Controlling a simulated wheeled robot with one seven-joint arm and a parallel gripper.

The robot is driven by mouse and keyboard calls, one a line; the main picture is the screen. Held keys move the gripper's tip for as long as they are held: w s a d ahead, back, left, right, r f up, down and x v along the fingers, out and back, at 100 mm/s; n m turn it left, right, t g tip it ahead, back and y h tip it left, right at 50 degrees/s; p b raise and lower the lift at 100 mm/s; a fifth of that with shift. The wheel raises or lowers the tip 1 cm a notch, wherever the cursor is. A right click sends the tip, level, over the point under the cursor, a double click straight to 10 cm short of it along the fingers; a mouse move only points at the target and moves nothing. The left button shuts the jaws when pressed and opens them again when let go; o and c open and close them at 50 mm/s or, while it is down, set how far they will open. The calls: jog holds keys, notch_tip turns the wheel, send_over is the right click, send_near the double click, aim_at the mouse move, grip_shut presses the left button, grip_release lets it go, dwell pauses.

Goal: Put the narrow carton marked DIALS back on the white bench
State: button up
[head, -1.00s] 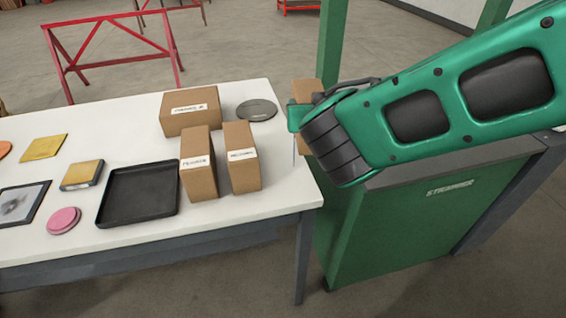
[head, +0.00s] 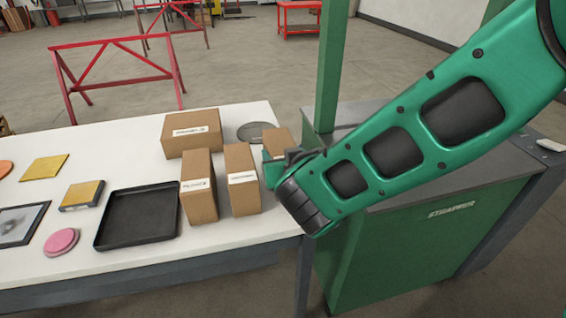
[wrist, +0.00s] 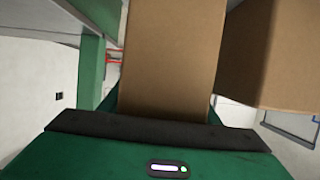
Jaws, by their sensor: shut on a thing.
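My gripper (head: 270,170) is shut on a brown carton (head: 279,141), at the right end of the white bench (head: 80,265). I cannot tell whether the held carton touches the bench.
Two narrow labelled cartons (head: 198,187) (head: 242,180) stand just left of my gripper. A wider carton (head: 191,133) and a grey disc (head: 256,132) are behind. A black tray (head: 138,217) lies left. The green strapper machine (head: 420,245) stands right.

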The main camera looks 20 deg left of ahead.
jog(key=shift+f, duration=1.3)
jog(key=shift+f, duration=0.15)
jog(key=o, duration=1.5)
jog(key=shift+s+r, duration=0.2)
jog(key=v, duration=1.1)
jog(key=shift+s+d+r, duration=0.1)
jog(key=shift+s+d, duration=0.1)
jog(key=shift+s, duration=0.1)
